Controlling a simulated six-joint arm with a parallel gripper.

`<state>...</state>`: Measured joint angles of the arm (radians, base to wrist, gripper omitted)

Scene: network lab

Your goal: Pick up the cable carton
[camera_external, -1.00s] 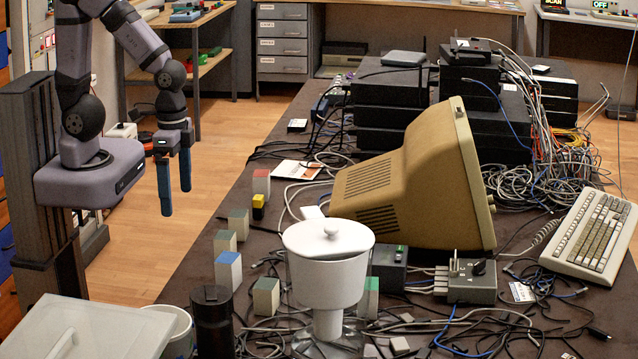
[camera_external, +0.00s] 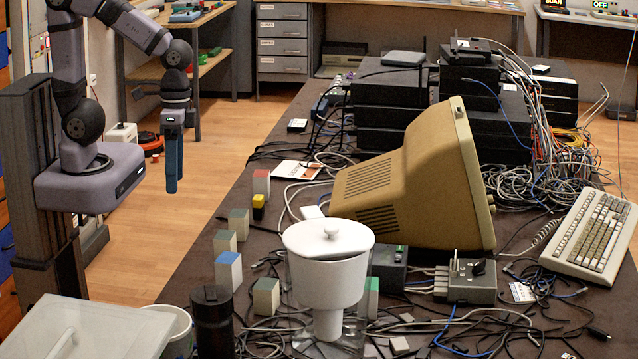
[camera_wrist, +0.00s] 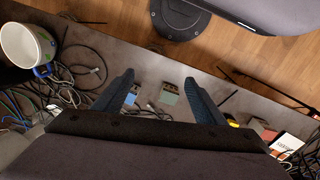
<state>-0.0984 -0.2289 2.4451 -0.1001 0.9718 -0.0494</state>
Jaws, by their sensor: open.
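Several small cartons stand along the left part of the dark table; I cannot tell which is the cable carton. They include a blue-topped carton (camera_external: 228,271), a red-topped carton (camera_external: 262,182), a grey-green carton (camera_external: 238,224), another carton just in front of it (camera_external: 224,243) and a carton near the white pot (camera_external: 266,297). My gripper (camera_external: 172,188) hangs pointing down, left of the cartons and above their level, holding nothing. In the wrist view my gripper (camera_wrist: 159,76) has its two fingers wide apart, with a greenish carton (camera_wrist: 169,94) showing between them.
A white lidded pot (camera_external: 328,265) stands right of the cartons, near a tilted beige monitor (camera_external: 400,190). A black cylinder (camera_external: 212,320) and a white bucket (camera_external: 178,332) stand at the front left. Loose cables (camera_external: 480,320) cover much of the table.

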